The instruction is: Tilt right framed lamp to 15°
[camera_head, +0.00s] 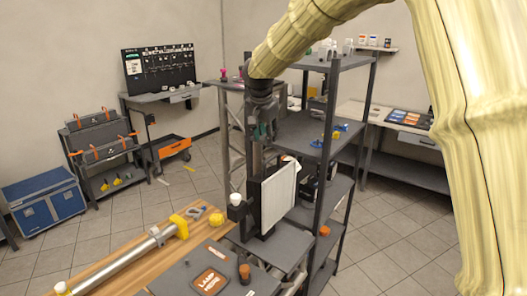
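A framed lamp (278,203) with a pale, finely ribbed panel and a dark frame stands close to upright beside the dark shelf rack. Its exact angle is not readable. No second framed lamp is clearly in view. My gripper (264,135) hangs fingers-down just above the lamp's upper edge, in front of the truss post. Its fingers are small and dark against the grey post, so their opening and any contact with the lamp are unclear. A white knob-like part (236,199) sits on a dark block at the lamp's left side.
A dark shelf rack (320,150) stands close to the lamp's right. In front, a wooden bench (130,243) holds a metal tube (125,260) with yellow clamps. A "LAMP HERE" plate (210,281) and an orange-brown knob (244,272) lie nearer. Floor is open at left.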

